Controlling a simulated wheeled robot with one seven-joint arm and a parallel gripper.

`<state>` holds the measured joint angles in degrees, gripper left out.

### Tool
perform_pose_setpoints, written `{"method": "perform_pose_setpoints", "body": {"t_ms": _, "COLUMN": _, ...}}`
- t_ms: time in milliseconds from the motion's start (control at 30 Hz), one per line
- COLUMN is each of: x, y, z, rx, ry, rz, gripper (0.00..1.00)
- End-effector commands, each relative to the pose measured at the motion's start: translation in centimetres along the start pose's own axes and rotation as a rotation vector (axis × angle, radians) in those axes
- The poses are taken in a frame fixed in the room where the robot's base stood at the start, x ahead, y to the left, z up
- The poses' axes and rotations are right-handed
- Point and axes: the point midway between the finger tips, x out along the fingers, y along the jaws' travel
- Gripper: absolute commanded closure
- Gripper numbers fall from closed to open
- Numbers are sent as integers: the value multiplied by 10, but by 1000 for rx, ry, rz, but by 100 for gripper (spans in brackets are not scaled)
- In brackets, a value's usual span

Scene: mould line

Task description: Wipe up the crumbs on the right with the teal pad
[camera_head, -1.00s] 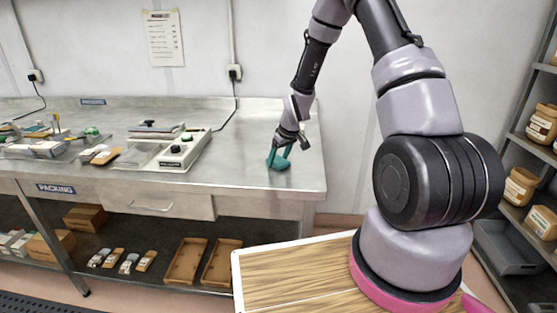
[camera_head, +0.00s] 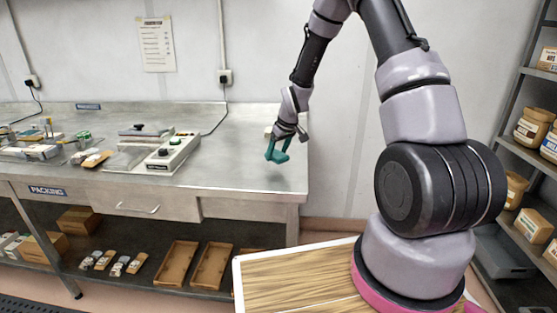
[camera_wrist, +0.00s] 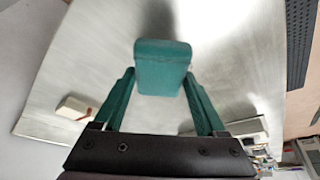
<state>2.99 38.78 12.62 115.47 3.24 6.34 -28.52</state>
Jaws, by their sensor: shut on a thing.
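The teal pad (camera_wrist: 163,66) is a small block held between the two teal fingers of my gripper (camera_wrist: 160,82) in the wrist view. In the head view my gripper (camera_head: 277,153) is over the right end of the steel bench (camera_head: 235,178), near its front right corner. It appears a little above the surface; the pad is hard to tell from the fingers there. I cannot make out any crumbs in either view.
A sealing machine (camera_head: 172,152) stands on the bench left of my gripper. A small pale block (camera_wrist: 76,108) lies on the bench in the wrist view. A shelf with jars (camera_head: 533,127) stands at far right. The bench between machine and gripper is clear.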

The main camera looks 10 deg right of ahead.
Motion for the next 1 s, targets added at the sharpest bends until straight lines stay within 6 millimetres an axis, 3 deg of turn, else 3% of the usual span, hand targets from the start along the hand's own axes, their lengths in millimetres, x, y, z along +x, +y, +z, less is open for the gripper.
{"method": "perform_pose_setpoints", "body": {"t_ms": 400, "x": -31, "y": -4, "z": -19, "rx": 1, "ry": 1, "rz": 2, "gripper": 71}}
{"method": "perform_pose_setpoints", "body": {"t_ms": 1000, "x": -34, "y": -4, "z": -20, "rx": 3, "ry": 0, "rz": 2, "gripper": 71}}
